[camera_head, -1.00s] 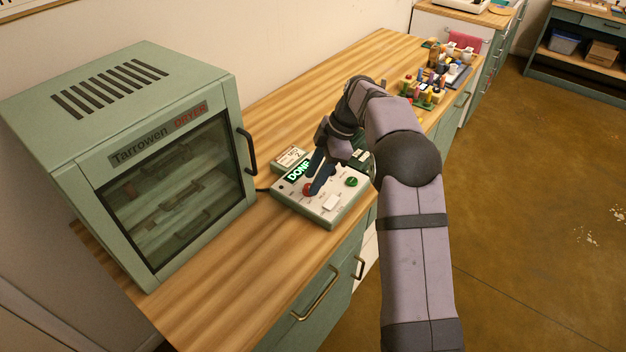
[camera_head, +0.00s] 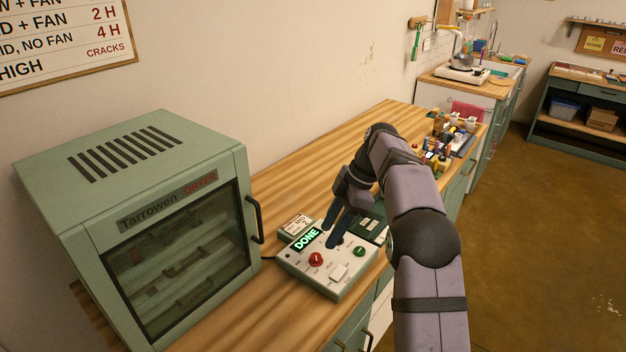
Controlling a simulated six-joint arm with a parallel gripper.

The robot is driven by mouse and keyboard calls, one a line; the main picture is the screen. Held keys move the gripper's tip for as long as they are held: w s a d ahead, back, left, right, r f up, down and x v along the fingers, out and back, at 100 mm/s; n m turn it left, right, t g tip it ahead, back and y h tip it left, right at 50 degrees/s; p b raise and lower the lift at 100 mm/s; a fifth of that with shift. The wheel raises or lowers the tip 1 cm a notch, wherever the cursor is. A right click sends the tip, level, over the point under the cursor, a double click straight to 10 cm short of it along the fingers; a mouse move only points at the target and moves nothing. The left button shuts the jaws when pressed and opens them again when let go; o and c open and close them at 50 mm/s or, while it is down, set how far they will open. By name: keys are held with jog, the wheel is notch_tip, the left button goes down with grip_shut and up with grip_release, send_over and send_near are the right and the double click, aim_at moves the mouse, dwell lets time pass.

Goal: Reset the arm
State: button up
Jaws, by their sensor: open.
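My gripper (camera_head: 333,238) is open and empty, its two dark blue fingers pointing down just above the back part of the control box. The control box (camera_head: 349,291) is pale with a lit green display (camera_head: 307,239) reading DONE. On its top are a red button (camera_head: 316,259), a green knob (camera_head: 359,251) and a white switch (camera_head: 339,271). The fingers look apart from the red button. I cannot tell whether the fingertips touch the box. My arm reaches in from the lower right and hides part of the bench.
The green Tarrowen dryer (camera_head: 148,157) stands left of the box, its glass door shut. A small labelled block (camera_head: 296,226) sits behind the box, and a dark green item (camera_head: 371,223) lies beside it. Coloured bottles (camera_head: 438,127) crowd the bench's far end. Bare wood (camera_head: 300,160) lies along the wall.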

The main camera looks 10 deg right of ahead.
jog(key=shift+s, duration=0.1)
jog(key=s+d+f+m+h+p, duration=0.1)
jog(key=s+f+m+h, duration=0.1)
jog(key=s+m, duration=0.7)
jog(key=s+d+f+m+h+p, duration=0.1)
jog(key=s+f+m, duration=0.4)
jog(key=s, duration=1.7)
jog(key=m+h+p, duration=0.1)
jog(key=m, duration=0.3)
jog(key=shift+d, duration=0.35)
